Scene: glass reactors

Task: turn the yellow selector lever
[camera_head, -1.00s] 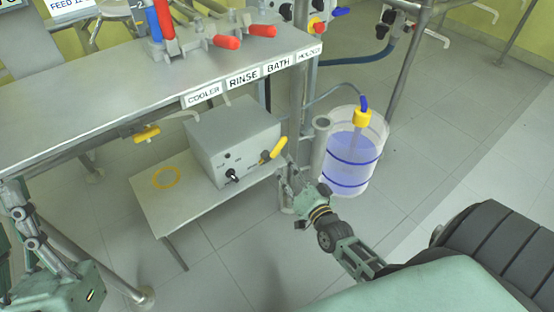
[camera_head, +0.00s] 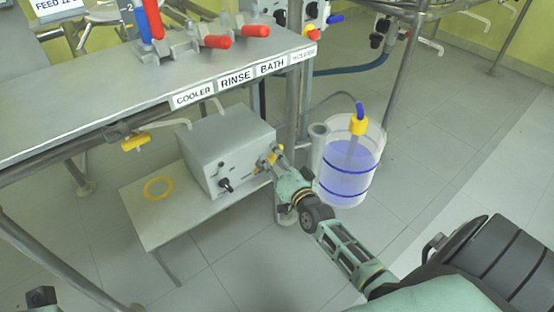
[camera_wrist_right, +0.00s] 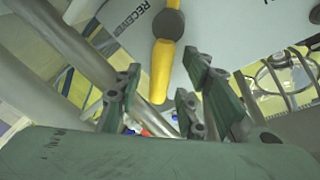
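The yellow selector lever (camera_wrist_right: 162,72) hangs from a dark round pivot on a grey panel in the right wrist view, with the letters "RECEIVER" beside it. In the head view the lever (camera_head: 264,163) is on the right of the grey box's front, mostly covered by my right gripper (camera_head: 273,160). In the wrist view my right gripper (camera_wrist_right: 162,88) is open, with fingers on both sides of the lever's free end. I cannot tell whether any finger touches it. Only a dark tip of my left gripper (camera_head: 40,297) shows at the bottom left.
The grey box (camera_head: 215,150) stands on a low shelf (camera_head: 150,215) with a yellow ring (camera_head: 158,188). A bench (camera_head: 90,110) overhangs it, with a yellow handle (camera_head: 135,142) below. A bucket of blue liquid (camera_head: 348,175) stands close right of my right gripper. Floor in front is clear.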

